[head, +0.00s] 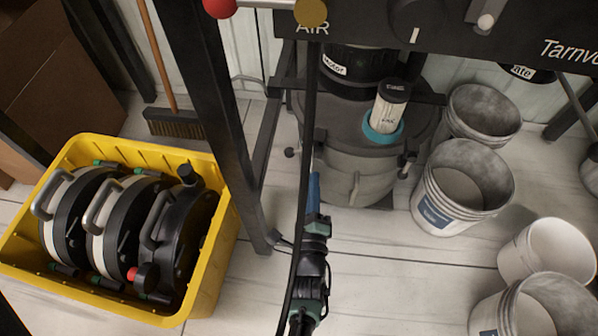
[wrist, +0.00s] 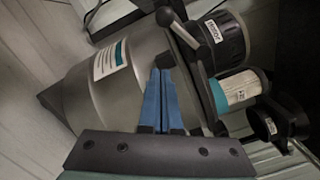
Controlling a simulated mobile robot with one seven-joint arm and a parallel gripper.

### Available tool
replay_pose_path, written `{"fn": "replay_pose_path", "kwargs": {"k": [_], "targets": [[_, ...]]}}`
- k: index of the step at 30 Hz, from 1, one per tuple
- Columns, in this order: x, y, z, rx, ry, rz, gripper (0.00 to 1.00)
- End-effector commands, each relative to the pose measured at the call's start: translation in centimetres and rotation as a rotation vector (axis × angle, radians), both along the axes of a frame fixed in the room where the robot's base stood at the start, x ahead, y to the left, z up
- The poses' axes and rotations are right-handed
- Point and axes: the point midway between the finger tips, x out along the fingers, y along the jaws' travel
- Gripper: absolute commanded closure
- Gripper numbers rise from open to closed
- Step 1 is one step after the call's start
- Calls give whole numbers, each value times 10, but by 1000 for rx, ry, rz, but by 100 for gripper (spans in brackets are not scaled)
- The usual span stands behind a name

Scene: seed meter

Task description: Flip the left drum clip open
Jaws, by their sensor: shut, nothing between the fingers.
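The grey drum (head: 345,172) stands under the machine, with a dark lid and a teal-collared clear cylinder (head: 387,108) on top. Its left clip (head: 291,152) is a small dark lever with a round knob at the drum's left edge. A similar clip (head: 406,162) is on the right. In the wrist view, turned sideways, a knobbed lever (wrist: 180,28) at the top appears to be the left clip. My gripper (head: 314,178) is right of the left clip, in front of the drum. Its blue fingers (wrist: 163,62) are together and empty, apart from the lever.
A dark upright post (head: 218,125) stands left of the drum. A thin black hose or rod (head: 303,120) crosses before it. A yellow crate (head: 212,275) with several round meters is at left. Several buckets (head: 435,215) stand at right.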

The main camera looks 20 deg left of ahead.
Motion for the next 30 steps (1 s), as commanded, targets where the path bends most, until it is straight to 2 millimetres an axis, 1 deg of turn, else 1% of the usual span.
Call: {"fn": "replay_pose_path", "kwargs": {"k": [1,2,7,12,18,30], "targets": [[12,5,-4,3,-4,1,100],[18,7,-4,2,-4,0,100],[15,27,9,2,0,3,100],[14,36,17,1,0,0,100],[14,41,20,1,0,0,100],[13,41,21,10,4,0,100]]}}
